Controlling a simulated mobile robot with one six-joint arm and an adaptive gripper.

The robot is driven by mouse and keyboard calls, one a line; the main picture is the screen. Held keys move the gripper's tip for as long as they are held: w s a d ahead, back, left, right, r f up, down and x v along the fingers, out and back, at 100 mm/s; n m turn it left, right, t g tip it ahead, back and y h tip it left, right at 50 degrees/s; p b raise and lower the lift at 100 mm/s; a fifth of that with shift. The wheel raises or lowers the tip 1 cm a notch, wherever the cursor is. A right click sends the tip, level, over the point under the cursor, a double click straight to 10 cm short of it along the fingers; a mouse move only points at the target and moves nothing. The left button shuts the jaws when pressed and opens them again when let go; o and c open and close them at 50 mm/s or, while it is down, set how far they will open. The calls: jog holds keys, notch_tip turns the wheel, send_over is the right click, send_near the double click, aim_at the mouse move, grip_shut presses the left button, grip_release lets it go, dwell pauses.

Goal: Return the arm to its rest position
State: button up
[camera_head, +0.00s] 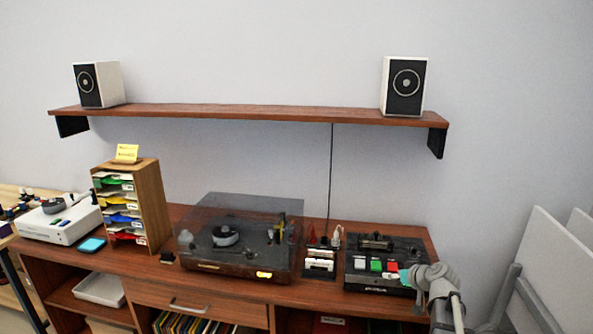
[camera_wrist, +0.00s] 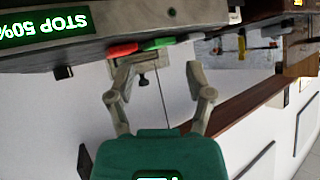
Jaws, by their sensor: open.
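My gripper (camera_head: 396,276) is at the lower right of the head view, at the right end of the wooden bench (camera_head: 300,292). It is just in front of the black control box (camera_head: 370,245), overlapping its right front part. In the wrist view my gripper (camera_wrist: 158,76) has its two grey fingers spread apart in front of a teal palm, with nothing seen between them. The box's red button (camera_wrist: 123,50) and green button (camera_wrist: 157,43) lie just beyond the fingertips. I cannot tell whether the fingers touch the box. A green "STOP 50%" display (camera_wrist: 45,25) shows upside down.
A turntable (camera_head: 235,270) with a clear lid stands mid-bench. A paper sorter (camera_head: 150,200) and white device (camera_head: 60,220) are at left. Two speakers (camera_head: 98,85) (camera_head: 404,86) stand on a wall shelf (camera_head: 250,112). Pale panels (camera_head: 555,265) lean at right.

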jog(key=s+a+f+m+g+h+p, duration=0.1)
jog(key=s+a+g+h+p, duration=0.3)
jog(key=s+a+g, duration=0.6)
jog(key=s+a+m+p, duration=0.1)
jog(key=s+a+p, duration=0.1)
jog(key=s+a, duration=0.3)
jog(key=shift+s+a+f+m+h, duration=0.25)
jog(key=shift+s+m+h, duration=0.05)
jog(key=shift+s, duration=1.85)
